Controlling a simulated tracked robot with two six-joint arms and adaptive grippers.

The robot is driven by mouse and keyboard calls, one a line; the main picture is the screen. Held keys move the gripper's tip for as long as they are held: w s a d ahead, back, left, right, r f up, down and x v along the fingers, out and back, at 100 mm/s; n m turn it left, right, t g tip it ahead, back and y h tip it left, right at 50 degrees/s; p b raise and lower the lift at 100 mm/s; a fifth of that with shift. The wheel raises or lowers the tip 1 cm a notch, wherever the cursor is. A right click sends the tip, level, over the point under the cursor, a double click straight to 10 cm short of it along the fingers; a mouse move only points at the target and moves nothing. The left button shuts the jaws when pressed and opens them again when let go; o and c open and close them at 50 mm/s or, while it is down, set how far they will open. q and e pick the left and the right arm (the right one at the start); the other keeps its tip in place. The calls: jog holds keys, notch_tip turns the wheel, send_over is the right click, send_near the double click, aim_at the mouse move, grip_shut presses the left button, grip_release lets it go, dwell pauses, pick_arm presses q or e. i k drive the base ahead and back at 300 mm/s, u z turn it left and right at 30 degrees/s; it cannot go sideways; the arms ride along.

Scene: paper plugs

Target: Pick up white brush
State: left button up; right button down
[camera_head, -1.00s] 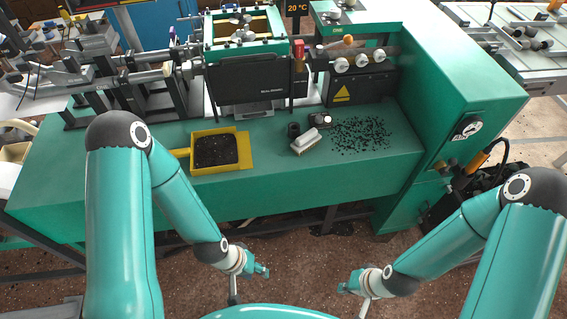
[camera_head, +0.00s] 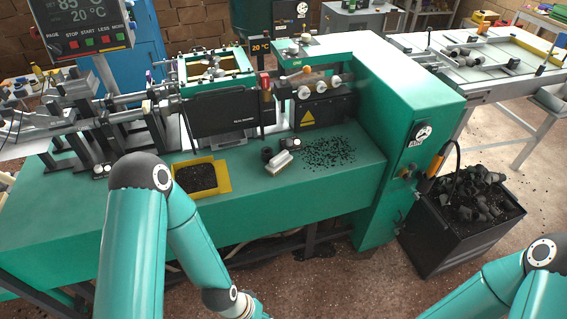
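The white brush (camera_head: 279,162) lies on the green machine's bench top (camera_head: 255,200), just left of a patch of scattered black bits. It looks like a pale block with darker sides. No gripper is near it. My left arm comes in at the lower left and reaches down in front of the bench; its gripper is cut off at the bottom edge. My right arm shows only in the lower right corner, and its gripper is out of the frame.
A yellow dustpan (camera_head: 224,177) with black bits stands left of the brush. A small black cylinder (camera_head: 267,154) stands close beside the brush. Black bits (camera_head: 328,152) lie to its right. A black bin (camera_head: 455,241) full of dark pieces stands at the machine's right.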

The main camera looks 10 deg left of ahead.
aim_at(281, 161)
jog(key=z, duration=0.1)
jog(key=i, duration=1)
jog(key=u, duration=0.1)
